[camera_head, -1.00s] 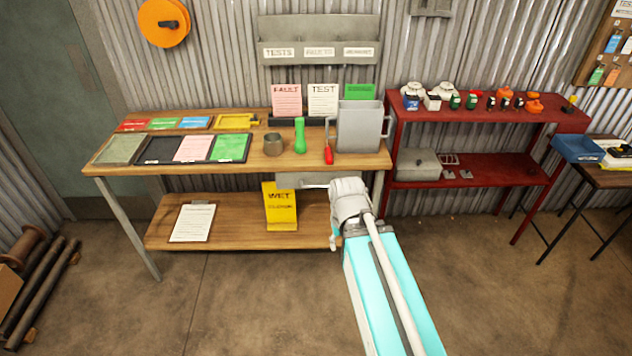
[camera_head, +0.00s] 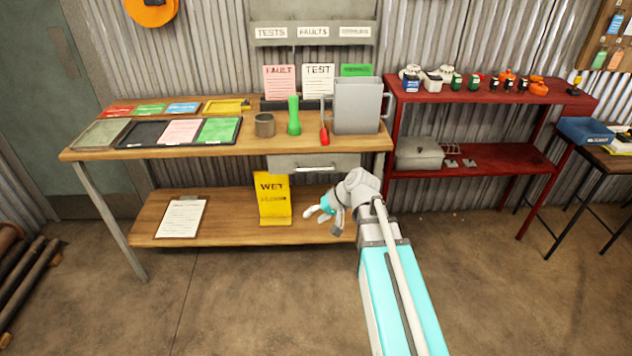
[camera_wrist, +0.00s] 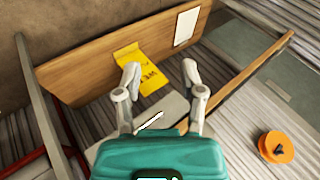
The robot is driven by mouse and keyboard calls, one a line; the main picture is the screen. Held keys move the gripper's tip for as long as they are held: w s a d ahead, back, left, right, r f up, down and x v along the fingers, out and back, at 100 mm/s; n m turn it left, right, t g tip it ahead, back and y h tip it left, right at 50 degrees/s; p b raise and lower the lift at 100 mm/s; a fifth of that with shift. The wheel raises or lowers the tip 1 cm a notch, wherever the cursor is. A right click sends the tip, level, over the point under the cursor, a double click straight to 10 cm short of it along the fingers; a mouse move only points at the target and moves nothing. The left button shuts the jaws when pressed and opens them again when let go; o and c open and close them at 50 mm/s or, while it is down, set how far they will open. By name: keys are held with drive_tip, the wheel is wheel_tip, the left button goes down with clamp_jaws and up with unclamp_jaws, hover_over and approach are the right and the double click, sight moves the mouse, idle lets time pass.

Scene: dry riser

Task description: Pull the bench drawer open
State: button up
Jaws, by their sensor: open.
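The bench drawer is a grey box front (camera_head: 335,163) under the right part of the wooden bench top (camera_head: 225,150). It looks shut, its front close to the bench's front edge. A pale bar handle (camera_head: 308,169) runs across it. My gripper (camera_head: 316,212) is open and empty, below and in front of the drawer, apart from the handle. In the wrist view both fingers of my gripper (camera_wrist: 160,70) are spread. The grey drawer front (camera_wrist: 172,108) and its handle (camera_wrist: 150,122) appear between and beyond them, partly hidden by the gripper body.
A yellow sign (camera_head: 272,198) and a clipboard (camera_head: 181,218) are on the lower shelf (camera_head: 230,228). A grey container (camera_head: 357,105), green torch (camera_head: 294,115) and red-handled tool (camera_head: 324,136) stand above. A red shelf unit (camera_head: 480,160) is at right. Floor in front is clear.

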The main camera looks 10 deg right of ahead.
drive_tip(key=w+d+f+m+t+y+b, duration=0.1)
drive_tip(key=w+d+f+t+y+b, duration=0.15)
drive_tip(key=w+b, duration=0.3)
drive_tip(key=w+d+f+m+t+y+b, duration=0.1)
drive_tip(key=w+f+m+t+y+b, duration=0.15)
drive_tip(key=w+b, duration=0.35)
drive_tip(key=m+t+b, duration=0.4)
drive_tip(key=t+b, duration=0.3)
drive_tip(key=b, duration=0.4)
approach(316, 169)
drive_tip(key=r+v, duration=0.1)
drive_tip(key=v, duration=0.2)
drive_tip(key=shift+s+d+f, duration=0.15)
drive_tip(key=shift+d+f, duration=0.1)
drive_tip(key=shift+f, duration=0.35)
drive_tip(key=shift+a, duration=0.1)
drive_tip(key=p+x, duration=0.2)
drive_tip(key=x, duration=1.1)
drive_tip(key=shift+w+a+f, duration=0.1)
drive_tip(key=shift+w+a, duration=0.1)
drive_tip(key=shift+w, duration=0.2)
clamp_jaws()
